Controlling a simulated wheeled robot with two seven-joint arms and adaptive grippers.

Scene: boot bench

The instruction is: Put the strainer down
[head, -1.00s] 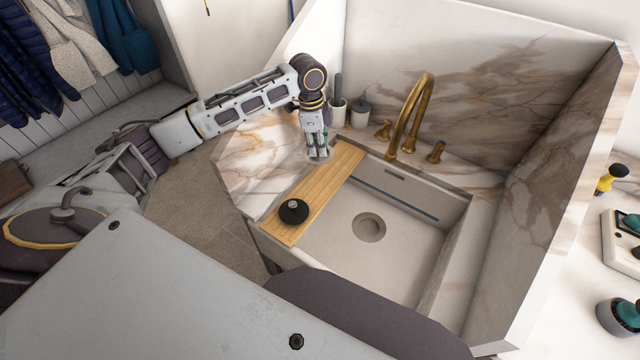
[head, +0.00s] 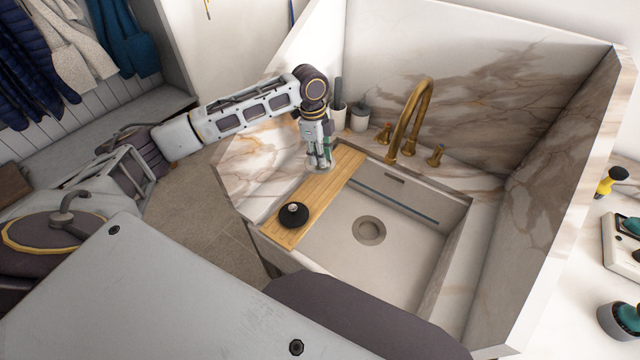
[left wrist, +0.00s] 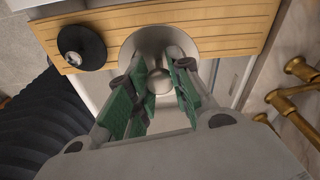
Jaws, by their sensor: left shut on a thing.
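The strainer (left wrist: 159,52) is a round silver metal piece with a central knob. My left gripper (left wrist: 160,86) is shut on its knob, with green-padded fingers either side. In the head view my left gripper (head: 321,158) points down beside the far part of the wooden board (head: 325,196), and the strainer is a small pale disc (head: 320,172) under the fingertips. In the left wrist view the strainer overlaps the board's edge. I cannot tell whether it touches the board. My right gripper is not in view.
A black plug with a pale knob (head: 294,214) sits on the board's near end. The sink basin (head: 360,268) is empty around its drain (head: 369,230). A brass faucet (head: 416,115) and a grey pot (head: 361,116) stand behind. The board's middle is clear.

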